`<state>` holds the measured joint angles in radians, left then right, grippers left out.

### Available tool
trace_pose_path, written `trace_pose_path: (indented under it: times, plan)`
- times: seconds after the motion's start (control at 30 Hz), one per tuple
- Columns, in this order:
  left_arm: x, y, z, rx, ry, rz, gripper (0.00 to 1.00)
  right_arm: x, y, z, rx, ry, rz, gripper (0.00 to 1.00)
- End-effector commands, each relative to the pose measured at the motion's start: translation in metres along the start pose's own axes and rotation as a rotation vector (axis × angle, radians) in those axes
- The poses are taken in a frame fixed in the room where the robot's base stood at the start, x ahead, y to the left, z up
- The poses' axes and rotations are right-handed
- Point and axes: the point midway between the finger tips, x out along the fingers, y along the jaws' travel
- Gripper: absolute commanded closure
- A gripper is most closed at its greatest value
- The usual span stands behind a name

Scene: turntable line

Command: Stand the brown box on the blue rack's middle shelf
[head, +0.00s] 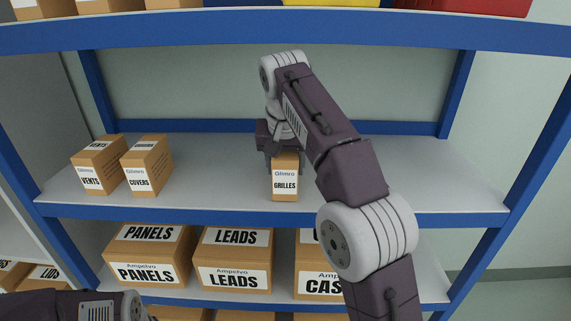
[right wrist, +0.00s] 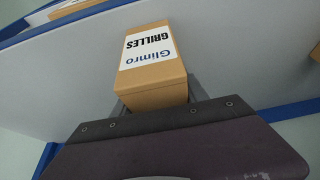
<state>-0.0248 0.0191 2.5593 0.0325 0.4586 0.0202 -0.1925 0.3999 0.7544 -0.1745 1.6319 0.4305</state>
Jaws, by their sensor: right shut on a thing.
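The brown box (head: 285,190) has a white Glimro GRILLES label on its front. It is upright at the grey middle shelf (head: 230,180) of the blue rack, near the front edge and right of two other boxes. My right gripper (head: 284,153) is shut on its upper part from above. In the right wrist view the box (right wrist: 152,75) sits between the fingers (right wrist: 155,103), with its label showing upside down. I cannot tell whether its base touches the shelf. My left gripper is out of view; only part of my left arm shows at the bottom left.
VENTS (head: 98,165) and COVERS (head: 148,166) boxes stand on the middle shelf's left. PANELS (head: 147,273), LEADS (head: 233,278) and CAS... (head: 318,285) boxes fill the shelf below. The upper shelf edge (head: 200,32) runs above my right arm. The middle shelf's right part is clear.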

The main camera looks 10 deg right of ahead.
Motion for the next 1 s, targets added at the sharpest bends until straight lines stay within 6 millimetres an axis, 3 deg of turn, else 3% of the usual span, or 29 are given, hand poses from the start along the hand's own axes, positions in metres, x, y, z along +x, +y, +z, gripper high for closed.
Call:
trace_pose_path:
  times: [0.3, 0.33, 0.4, 0.73, 0.87, 1.0]
  plan:
    - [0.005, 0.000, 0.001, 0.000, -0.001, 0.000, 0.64, 0.004, 0.000, 0.003, 0.000, 0.001, 0.000, 1.00]
    - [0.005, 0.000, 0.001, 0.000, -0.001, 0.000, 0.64, 0.005, 0.000, 0.003, 0.000, 0.000, 0.000, 0.46]
    - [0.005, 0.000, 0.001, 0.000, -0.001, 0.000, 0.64, 0.004, 0.000, 0.003, 0.000, 0.000, 0.000, 0.27]
    - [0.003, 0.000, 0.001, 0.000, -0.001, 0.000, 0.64, 0.002, 0.000, 0.002, 0.000, 0.000, 0.000, 0.27]
    - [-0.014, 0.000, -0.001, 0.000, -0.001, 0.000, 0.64, -0.018, 0.000, -0.001, -0.001, 0.000, 0.000, 0.27]
    - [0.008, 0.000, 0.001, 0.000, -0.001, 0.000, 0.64, -0.019, 0.000, 0.031, -0.003, 0.002, -0.001, 0.27]
